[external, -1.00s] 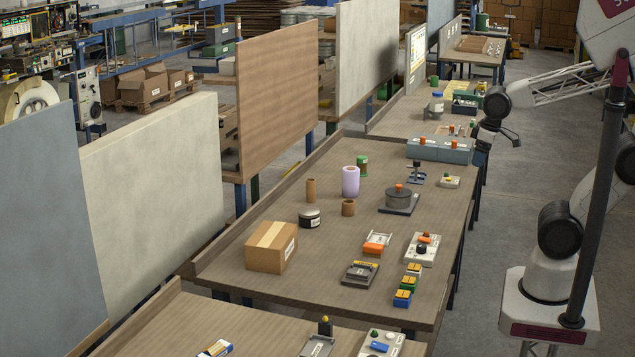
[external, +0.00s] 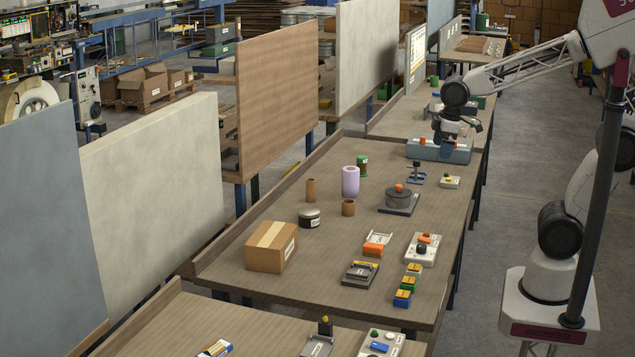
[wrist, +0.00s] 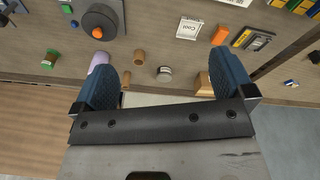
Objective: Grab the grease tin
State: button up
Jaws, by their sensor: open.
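The grease tin looks to be the short round tin (external: 309,218) with a dark side, a pale label and a grey lid. It stands upright on the middle table, behind the cardboard box. It also shows in the wrist view (wrist: 164,74), seen between my fingers but well beyond them. My gripper (wrist: 158,55) is open with nothing between its blue-grey fingers.
The cardboard box (external: 271,247) stands in front of the tin. Brown tubes (external: 348,208) and a lilac roll (external: 350,182) stand close behind it. A round grey device with an orange knob (external: 399,198) sits to the right. The table left of the tin is clear.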

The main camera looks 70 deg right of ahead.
jog(key=w+a+f+n, duration=0.1)
jog(key=w+n, duration=0.3)
jog(key=w, duration=0.7)
jog(key=n+g, duration=0.2)
jog(key=n, duration=0.8)
send_over(309, 210)
jog(key=f, duration=1.9)
jog(key=shift+s, duration=0.25)
jog(key=shift+w+f, duration=0.15)
jog(key=shift+w, duration=0.05)
jog(key=shift+f, duration=0.1)
jog(key=shift+f, duration=1.2)
jog(key=shift+f, duration=0.1)
